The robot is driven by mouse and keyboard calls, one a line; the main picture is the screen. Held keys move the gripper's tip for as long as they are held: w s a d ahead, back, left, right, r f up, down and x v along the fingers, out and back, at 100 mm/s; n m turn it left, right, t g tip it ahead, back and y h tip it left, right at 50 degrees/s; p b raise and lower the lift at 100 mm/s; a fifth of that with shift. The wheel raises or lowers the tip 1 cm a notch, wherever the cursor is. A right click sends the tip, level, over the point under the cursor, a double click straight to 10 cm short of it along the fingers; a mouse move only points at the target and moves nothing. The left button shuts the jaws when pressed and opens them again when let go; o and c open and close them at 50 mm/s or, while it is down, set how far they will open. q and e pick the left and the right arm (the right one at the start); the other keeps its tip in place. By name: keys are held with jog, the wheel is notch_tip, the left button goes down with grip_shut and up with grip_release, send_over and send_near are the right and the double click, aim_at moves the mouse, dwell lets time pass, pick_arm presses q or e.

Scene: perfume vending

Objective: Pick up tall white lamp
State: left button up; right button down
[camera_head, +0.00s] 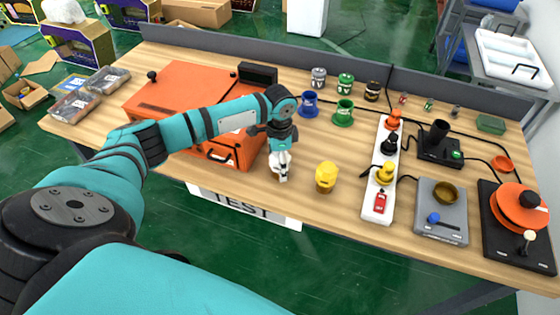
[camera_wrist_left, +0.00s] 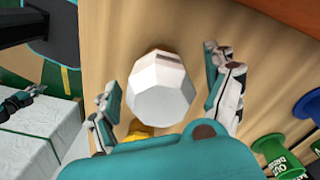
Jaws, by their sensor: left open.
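The white lamp (camera_wrist_left: 160,90), a pale faceted top, sits between the two fingers of my left gripper (camera_wrist_left: 161,68) in the left wrist view. The fingers are open, one on each side, with a visible gap between each finger and the lamp. In the head view my left gripper (camera_head: 282,174) points down at the table in front of the orange case, and it mostly hides the lamp. A shorter yellow lamp (camera_head: 326,176) stands just to its right. A dark and teal part at the left edge of the wrist view looks like my right gripper (camera_wrist_left: 22,100); its opening is unclear.
The orange case (camera_head: 180,95) stands behind and left of the gripper. A white power strip (camera_head: 379,205) lies right of the yellow lamp. The wooden table (camera_head: 280,215) is bare in front.

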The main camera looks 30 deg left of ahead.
pick_arm(q)
jog(key=c, duration=1.3)
jog(key=shift+c, duration=0.2)
jog(key=shift+r, duration=0.1)
jog(key=shift+r+b, duration=0.3)
jog(key=shift+r, duration=0.2)
notch_tip(320, 180, up, 2)
jog(key=shift+w+r+b, duration=0.1)
jog(key=shift+r+b, duration=0.05)
jog(key=shift+b, duration=0.3)
jog(key=s+d, duration=0.3)
jog(key=s, duration=0.1)
jog(key=s+d+r+b, duration=0.1)
jog(key=s+d, duration=0.3)
jog(key=s+d+b, duration=0.1)
jog(key=s+d, duration=0.3)
jog(key=shift+r, duration=0.3)
jog(key=shift+a, duration=0.1)
